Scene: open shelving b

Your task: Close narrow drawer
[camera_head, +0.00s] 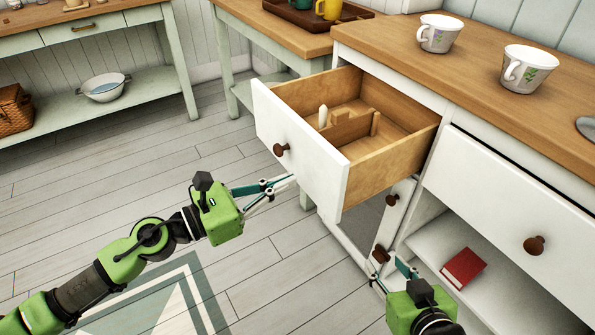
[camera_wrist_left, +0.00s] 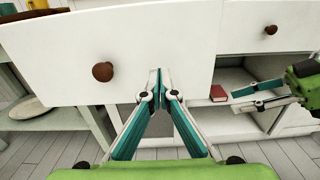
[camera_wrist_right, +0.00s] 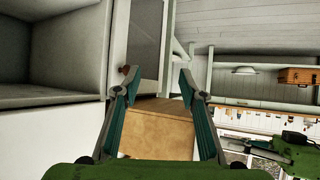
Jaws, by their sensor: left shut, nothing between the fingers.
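The narrow drawer (camera_head: 305,150) is pulled open from the cabinet; it has a white front, a brown knob (camera_head: 281,149) and wooden sides. Inside are a wooden divider and a small pale upright object (camera_head: 323,116). My left gripper (camera_head: 290,181) is shut and empty, in front of the drawer front. In the left wrist view its tips (camera_wrist_left: 158,72) overlap the white drawer front (camera_wrist_left: 60,60), right of the knob; contact is unclear. My right gripper (camera_head: 388,270) is open and empty, low beside the cabinet; its fingers are spread in the right wrist view (camera_wrist_right: 158,78).
A closed wider drawer (camera_head: 510,225) is to the right, above an open shelf with a red book (camera_head: 463,267). Two mugs (camera_head: 438,33) (camera_head: 529,68) stand on the wooden counter (camera_head: 480,90). Floor at left is clear.

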